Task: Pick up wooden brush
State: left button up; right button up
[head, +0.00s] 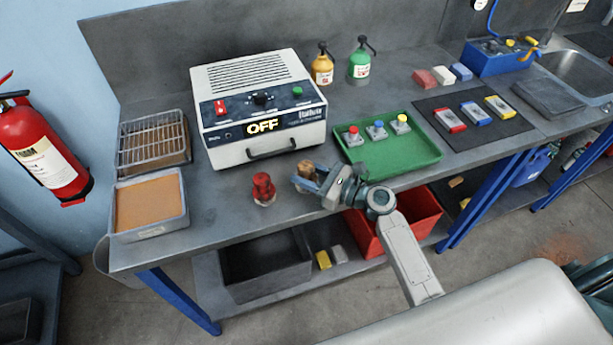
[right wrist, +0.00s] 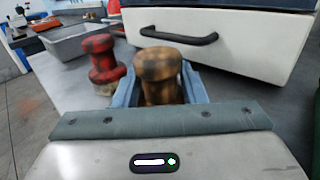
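The wooden brush (head: 307,173) is a short brown, knob-topped piece near the front edge of the bench. In the right wrist view the brush (right wrist: 158,75) stands upright between the two blue fingers of my right gripper (right wrist: 160,88). My right gripper (head: 312,182) reaches over the front edge from the right, with a finger on each side of the brush. The fingers lie very close to it, but I cannot tell whether they press on it. The brush's lower end is hidden by the gripper. My left gripper is not in view.
A red knob-topped piece (head: 263,188) stands just left of the brush; it also shows in the right wrist view (right wrist: 102,62). The white OFF box (head: 262,158) is behind, and the green tray (head: 420,160) is to the right. Bare bench lies between the red piece and grey bin (head: 182,222).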

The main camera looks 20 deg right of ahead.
jog(key=c, duration=0.6)
